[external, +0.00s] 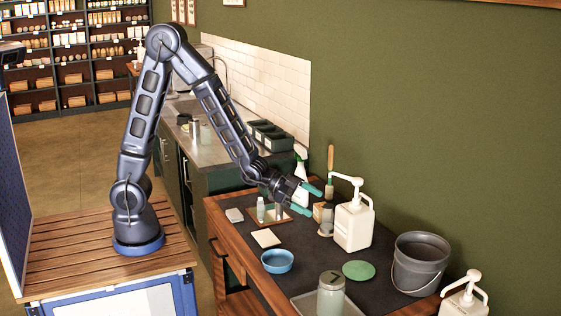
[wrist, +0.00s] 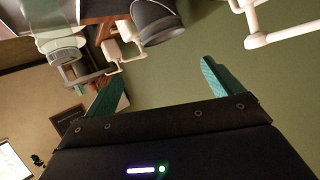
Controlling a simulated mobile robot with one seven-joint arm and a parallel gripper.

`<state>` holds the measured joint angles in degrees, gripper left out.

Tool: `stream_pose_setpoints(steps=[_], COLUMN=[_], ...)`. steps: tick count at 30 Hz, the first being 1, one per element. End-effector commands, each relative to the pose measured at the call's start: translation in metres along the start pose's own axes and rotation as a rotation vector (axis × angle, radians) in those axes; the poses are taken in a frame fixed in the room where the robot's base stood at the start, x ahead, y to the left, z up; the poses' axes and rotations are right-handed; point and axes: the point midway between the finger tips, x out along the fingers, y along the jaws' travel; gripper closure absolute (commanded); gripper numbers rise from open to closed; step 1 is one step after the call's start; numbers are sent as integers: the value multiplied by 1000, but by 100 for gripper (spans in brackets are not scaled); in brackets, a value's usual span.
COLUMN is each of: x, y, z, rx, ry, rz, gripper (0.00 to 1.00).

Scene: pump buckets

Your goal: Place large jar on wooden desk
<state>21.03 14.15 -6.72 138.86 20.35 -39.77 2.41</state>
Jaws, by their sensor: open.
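A large pale-green jar with a dark lid (external: 331,298) stands at the front of the wooden desk, over a light tray, its lower part cut off by the picture edge. What looks like the same jar (wrist: 60,28) shows upside down at upper left in the wrist view. The wooden desk (external: 234,238) has a dark mat on top. My gripper (external: 307,199) is open and empty, its teal fingers spread above the far half of the desk, well apart from the jar. The fingers also show in the wrist view (wrist: 163,67).
A white pump bottle (external: 353,227) stands just right of my gripper. A grey bucket (external: 419,265) and another pump bottle (external: 463,302) are at the right. A blue bowl (external: 277,261), a green disc (external: 358,270) and small items lie on the mat. A green wall rises behind.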

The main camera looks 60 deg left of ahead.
Motion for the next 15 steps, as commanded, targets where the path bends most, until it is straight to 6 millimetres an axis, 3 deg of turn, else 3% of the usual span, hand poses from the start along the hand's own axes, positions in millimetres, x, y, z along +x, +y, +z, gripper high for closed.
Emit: stream_pose_setpoints(steps=[6, 15], x=[42, 73], y=[61, 145], z=[16, 40], rx=[7, -33], ry=[132, 322], rz=[131, 299], gripper=[9, 9])
